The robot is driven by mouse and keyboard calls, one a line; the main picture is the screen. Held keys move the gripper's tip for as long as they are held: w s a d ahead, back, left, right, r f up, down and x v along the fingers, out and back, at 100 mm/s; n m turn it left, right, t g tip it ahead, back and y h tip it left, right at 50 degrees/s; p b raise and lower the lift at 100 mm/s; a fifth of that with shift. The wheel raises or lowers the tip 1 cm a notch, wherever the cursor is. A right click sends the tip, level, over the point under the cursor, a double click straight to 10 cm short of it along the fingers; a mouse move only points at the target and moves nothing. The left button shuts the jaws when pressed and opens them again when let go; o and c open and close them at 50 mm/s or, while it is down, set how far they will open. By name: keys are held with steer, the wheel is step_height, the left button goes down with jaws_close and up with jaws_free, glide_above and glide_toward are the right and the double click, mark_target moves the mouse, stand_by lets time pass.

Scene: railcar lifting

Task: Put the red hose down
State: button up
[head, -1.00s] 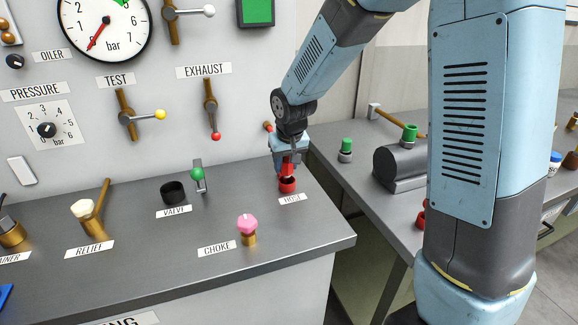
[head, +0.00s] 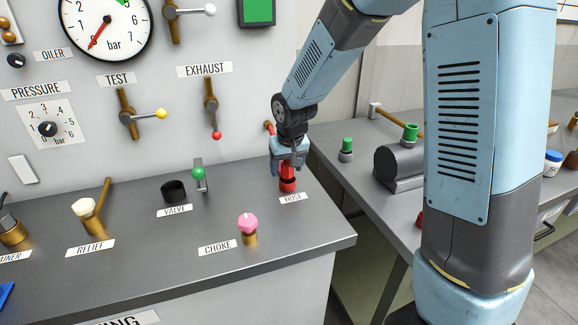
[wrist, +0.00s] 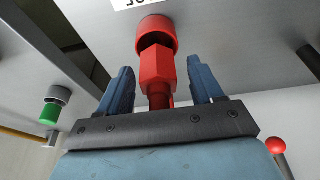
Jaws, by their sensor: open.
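The red hose end (head: 287,166) stands upright in the red socket (head: 288,185) behind the HOSE label on the grey bench. In the wrist view the hose end (wrist: 158,72) is a red hexagonal fitting, and its tip meets the round red socket (wrist: 156,33). My gripper (head: 289,163) is over it from above. In the wrist view my gripper (wrist: 158,85) is open, with one blue finger on each side of the fitting and a visible gap on both sides. How deep the tip sits in the socket is hidden.
The green-knobbed lever (head: 198,175), black valve cup (head: 173,191) and pink choke knob (head: 248,224) stand left of the hose. The red-tipped exhaust lever (head: 213,115) hangs on the wall panel. A second bench with a dark cylinder (head: 400,165) lies to the right, past a gap.

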steer(key=a+v, duration=0.1)
steer(key=v, duration=1.1)
steer(key=s+d+r+m+t, duration=0.1)
steer(key=s+d+r, duration=0.3)
steer(key=s+d, duration=0.5)
steer(key=s+d+r+m+t, duration=0.1)
steer(key=s+d+r, duration=0.3)
steer(key=s+d, duration=0.6)
steer(key=s+m, duration=0.1)
steer(key=s, duration=0.2)
steer(key=shift+s+d+r+h, duration=0.2)
steer(key=shift+s+d+h, duration=0.15)
steer(key=shift+h, duration=0.05)
steer(key=shift+s, duration=0.1)
